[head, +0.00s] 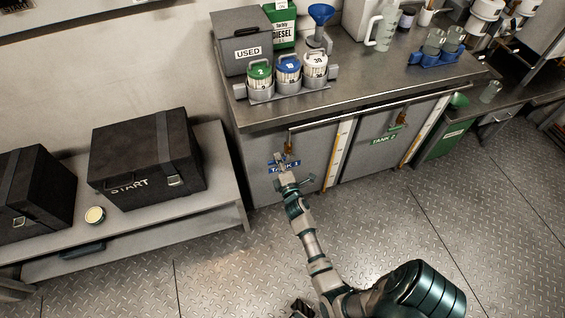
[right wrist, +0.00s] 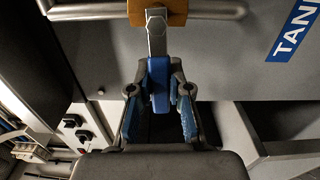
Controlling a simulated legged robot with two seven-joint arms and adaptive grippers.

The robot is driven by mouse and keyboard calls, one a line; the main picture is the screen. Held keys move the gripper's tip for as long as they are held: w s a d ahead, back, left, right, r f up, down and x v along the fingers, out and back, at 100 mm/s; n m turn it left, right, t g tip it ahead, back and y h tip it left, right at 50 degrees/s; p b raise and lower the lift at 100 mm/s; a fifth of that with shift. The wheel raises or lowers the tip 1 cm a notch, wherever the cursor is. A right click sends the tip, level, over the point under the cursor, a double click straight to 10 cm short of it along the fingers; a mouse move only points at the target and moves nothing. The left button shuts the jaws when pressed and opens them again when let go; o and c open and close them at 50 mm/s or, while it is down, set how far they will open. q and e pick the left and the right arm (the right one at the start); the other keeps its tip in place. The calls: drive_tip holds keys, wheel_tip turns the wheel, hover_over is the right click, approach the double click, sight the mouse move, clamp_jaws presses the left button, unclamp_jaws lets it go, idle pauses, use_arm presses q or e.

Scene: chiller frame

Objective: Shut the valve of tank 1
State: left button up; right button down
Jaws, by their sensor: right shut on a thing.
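Tank 1 (head: 259,154) is a grey cabinet front under the steel counter, with a blue label that my gripper partly covers. Its label (right wrist: 292,38) also shows in the right wrist view. The valve (head: 289,146) of tank 1 is a small brass body on the pipe below the counter edge. In the right wrist view, its blue lever handle (right wrist: 158,82) hangs from a metal stem under the brass body (right wrist: 158,12). My right gripper (head: 280,162) is at this valve. In the right wrist view its fingers (right wrist: 159,104) are shut around the blue handle.
Tank 2 (head: 360,160) stands to the right with a green-handled valve (head: 398,122). The counter (head: 365,82) above bears jars, a box and jugs. A low bench (head: 222,178) with black cases is at the left. The metal floor (head: 220,270) is clear.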

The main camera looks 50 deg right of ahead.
drive_tip(key=shift+r+m, duration=0.1)
drive_tip(key=shift+m, duration=0.4)
drive_tip(key=shift+p, duration=0.35)
drive_tip(key=shift+m, duration=0.3)
drive_tip(key=c, duration=1.1)
unclamp_jaws()
drive_tip(key=shift+s+r, duration=0.1)
drive_tip(key=shift+o, duration=0.2)
